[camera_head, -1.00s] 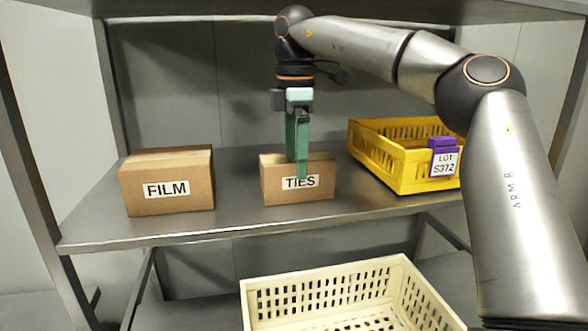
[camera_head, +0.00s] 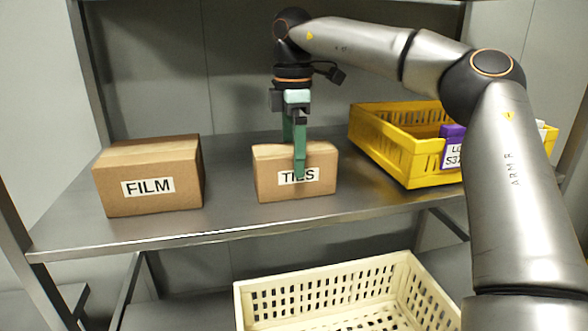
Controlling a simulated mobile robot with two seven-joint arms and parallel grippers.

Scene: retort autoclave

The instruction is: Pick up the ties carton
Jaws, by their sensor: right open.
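The ties carton (camera_head: 268,185) is a small brown box with a white TIES label, standing on the metal shelf between the FILM carton and the yellow crate. My right gripper (camera_head: 299,160) points down at it with green fingers. One finger hangs in front of the carton's front face and covers part of the label; the other finger is mostly hidden behind it, over or behind the carton. The jaws are open, and the carton rests on the shelf. My left gripper is not in view.
The FILM carton (camera_head: 150,200) stands to the left on the shelf (camera_head: 225,213). A yellow crate (camera_head: 405,165) with a purple-clipped lot tag (camera_head: 452,150) stands to the right, partly behind my right arm. A cream basket (camera_head: 290,300) sits lower in front. A shelf post rises at left.

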